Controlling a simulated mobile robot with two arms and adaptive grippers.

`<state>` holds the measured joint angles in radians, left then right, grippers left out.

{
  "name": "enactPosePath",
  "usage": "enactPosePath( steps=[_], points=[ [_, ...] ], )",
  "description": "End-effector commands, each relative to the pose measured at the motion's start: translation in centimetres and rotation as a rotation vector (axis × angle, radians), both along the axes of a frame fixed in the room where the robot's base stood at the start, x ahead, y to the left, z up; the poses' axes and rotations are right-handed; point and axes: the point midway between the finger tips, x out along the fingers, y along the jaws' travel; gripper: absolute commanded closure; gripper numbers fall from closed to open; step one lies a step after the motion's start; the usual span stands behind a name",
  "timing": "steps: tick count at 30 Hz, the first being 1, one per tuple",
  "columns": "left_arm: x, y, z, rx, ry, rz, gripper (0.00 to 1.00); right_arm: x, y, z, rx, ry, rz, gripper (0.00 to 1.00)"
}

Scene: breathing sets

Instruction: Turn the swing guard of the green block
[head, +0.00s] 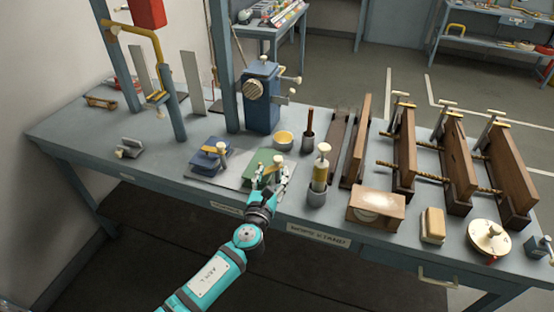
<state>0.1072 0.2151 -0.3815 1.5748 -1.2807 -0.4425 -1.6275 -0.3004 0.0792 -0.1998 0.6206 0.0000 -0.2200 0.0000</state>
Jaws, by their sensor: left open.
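The green block (258,160) sits on a light grey plate (232,182) near the front edge of the bench. My left gripper (270,174) is open at the block's front right side, with its fingers over or just in front of it. A pale knob or post (278,160) stands at the block's right side, close to the fingers; it may be part of the swing guard. The fingers hide part of the block and most of the guard, so I cannot tell the guard's angle or whether I touch it. My right gripper is out of view.
A blue block (204,164) with a pale knob shares the plate on the left. A blue machine (262,100) rises behind.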

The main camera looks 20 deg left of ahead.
Motion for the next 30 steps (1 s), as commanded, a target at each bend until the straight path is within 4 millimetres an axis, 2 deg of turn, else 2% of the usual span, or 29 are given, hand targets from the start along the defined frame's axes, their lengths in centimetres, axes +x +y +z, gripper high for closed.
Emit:
enactPosePath(
  steps=[3,9,13,21,23,30],
  points=[
    [2.5,0.1,0.1,0.000,-0.002,0.000,0.49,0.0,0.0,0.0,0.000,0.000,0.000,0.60],
    [5.1,0.3,0.0,0.000,-0.001,-0.001,0.49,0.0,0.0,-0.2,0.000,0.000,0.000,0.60],
    [5.8,0.3,0.0,-0.001,0.000,0.000,0.49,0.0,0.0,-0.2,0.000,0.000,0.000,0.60],
    [5.9,0.4,0.0,-0.001,0.001,0.000,0.49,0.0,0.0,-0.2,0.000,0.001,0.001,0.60],
    [5.9,0.4,0.0,-0.001,0.000,0.000,0.54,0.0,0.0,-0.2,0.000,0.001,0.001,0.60],
    [5.9,0.4,0.0,-0.001,0.000,0.000,0.86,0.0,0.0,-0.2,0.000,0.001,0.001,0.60]
  ],
)
